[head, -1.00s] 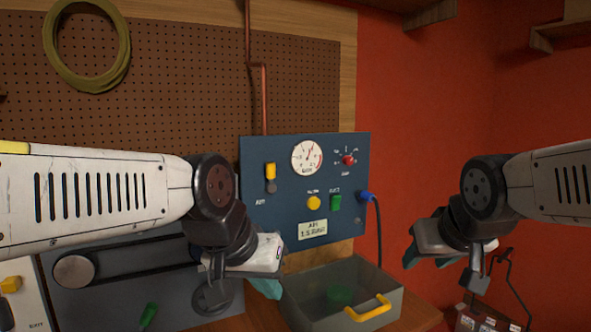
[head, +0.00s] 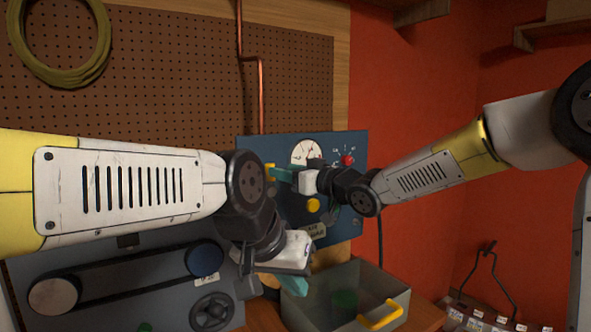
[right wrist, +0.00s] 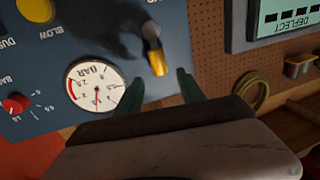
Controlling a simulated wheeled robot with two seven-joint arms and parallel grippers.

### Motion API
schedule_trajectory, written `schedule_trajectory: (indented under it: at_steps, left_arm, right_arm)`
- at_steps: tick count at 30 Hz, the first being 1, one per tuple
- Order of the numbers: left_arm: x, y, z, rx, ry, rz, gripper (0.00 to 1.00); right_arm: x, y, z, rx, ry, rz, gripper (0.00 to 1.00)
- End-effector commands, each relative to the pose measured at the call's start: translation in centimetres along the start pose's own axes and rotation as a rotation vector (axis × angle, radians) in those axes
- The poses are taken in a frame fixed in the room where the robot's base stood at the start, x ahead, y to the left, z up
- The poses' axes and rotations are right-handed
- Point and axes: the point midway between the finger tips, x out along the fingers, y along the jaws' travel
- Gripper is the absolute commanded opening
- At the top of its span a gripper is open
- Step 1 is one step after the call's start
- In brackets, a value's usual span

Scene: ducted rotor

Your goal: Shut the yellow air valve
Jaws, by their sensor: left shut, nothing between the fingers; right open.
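My left gripper (head: 293,285) is shut and empty, low in front of the panel.
A pressure gauge (right wrist: 94,86), a red knob (right wrist: 15,104) and a yellow blow button (right wrist: 36,8) are near the valve. A grey bin (head: 300,302) with a yellow handle (head: 380,314) stands below the panel, near my left gripper. A copper pipe (head: 261,95) runs above.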

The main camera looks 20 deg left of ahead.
Motion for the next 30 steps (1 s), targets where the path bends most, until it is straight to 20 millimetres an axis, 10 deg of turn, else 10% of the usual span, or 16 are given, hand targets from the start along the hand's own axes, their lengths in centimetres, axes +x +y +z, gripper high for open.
schedule_trajectory:
  at_steps: [9, 19, 26, 30]
  left_arm:
    - [0.0, 0.0, 0.0, 0.000, 0.000, 0.000, 0.00]
    - [0.0, 0.0, 0.0, 0.000, 0.000, 0.000, 0.00]
    - [0.0, 0.0, 0.0, 0.000, 0.000, 0.000, 0.00]
    - [0.0, 0.0, 0.0, 0.000, 0.000, 0.000, 0.00]
  right_arm:
    - [4.2, 0.0, 0.0, 0.000, 0.000, 0.001, 0.47]
    - [4.7, 0.1, 0.1, 0.000, -0.003, 0.003, 0.47]
    - [4.6, 0.1, 0.1, 0.000, -0.003, 0.003, 0.04]
    - [4.6, 0.1, 0.1, 0.000, -0.003, 0.003, 0.00]
